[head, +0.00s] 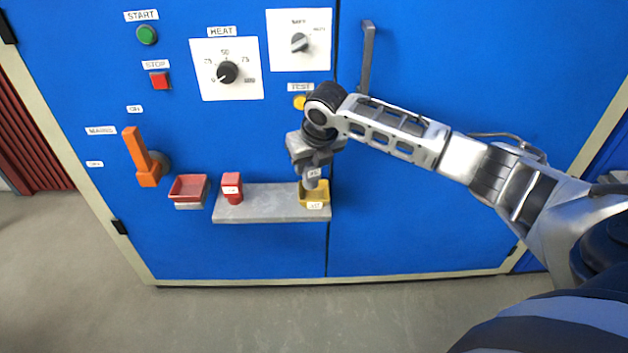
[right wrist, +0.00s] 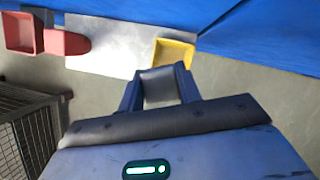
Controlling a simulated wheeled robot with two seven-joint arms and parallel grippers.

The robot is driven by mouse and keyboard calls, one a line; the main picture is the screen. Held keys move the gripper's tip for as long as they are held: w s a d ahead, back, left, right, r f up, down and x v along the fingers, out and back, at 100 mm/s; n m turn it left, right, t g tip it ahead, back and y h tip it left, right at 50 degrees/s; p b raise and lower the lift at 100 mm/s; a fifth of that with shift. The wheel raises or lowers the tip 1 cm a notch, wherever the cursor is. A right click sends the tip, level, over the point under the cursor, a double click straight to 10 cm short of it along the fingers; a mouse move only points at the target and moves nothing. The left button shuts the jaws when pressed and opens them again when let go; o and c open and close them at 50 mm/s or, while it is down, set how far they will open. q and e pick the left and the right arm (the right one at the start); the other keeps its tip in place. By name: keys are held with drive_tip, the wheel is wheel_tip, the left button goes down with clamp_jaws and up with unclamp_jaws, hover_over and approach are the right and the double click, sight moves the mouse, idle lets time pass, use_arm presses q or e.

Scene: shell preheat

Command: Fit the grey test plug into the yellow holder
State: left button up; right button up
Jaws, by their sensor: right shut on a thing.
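The grey test plug (head: 312,182) is held upright by my right gripper (head: 313,171), its lower end over the yellow holder (head: 318,198). In the right wrist view the plug (right wrist: 160,86) sits between the two fingers of the gripper (right wrist: 160,90). There it covers the near corner of the yellow holder (right wrist: 187,58), whose open inside shows partly. I cannot tell whether the plug's tip is within the holder's rim. The left gripper is in neither view.
A grey shelf (head: 268,211) on the blue cabinet bears the holder and a red block (head: 232,188). A red tray (head: 178,195) is left of the shelf. An orange lever (head: 142,158) and a vertical handle (head: 366,60) stick out. A wire cage (right wrist: 25,125) shows at lower left.

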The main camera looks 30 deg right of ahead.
drive_tip(key=shift+w+d+f, duration=0.25)
drive_tip(key=shift+d+f, duration=0.05)
drive_tip(key=shift+f, duration=0.2)
drive_tip(key=shift+w+d+f, duration=0.2)
drive_tip(key=shift+d+f, duration=0.1)
drive_tip(key=shift+f, duration=0.15)
drive_tip(key=shift+w+d+f, duration=0.15)
drive_tip(key=shift+d+f, duration=0.2)
drive_tip(key=shift+f, duration=0.05)
wheel_tip(320, 180, down, 3)
drive_tip(key=shift+r+b, duration=0.2)
drive_tip(key=shift+b, duration=0.4)
drive_tip(key=shift+f, duration=0.15)
drive_tip(key=shift+f, duration=0.15)
drive_tip(key=shift+f, duration=0.15)
drive_tip(key=o, duration=1)
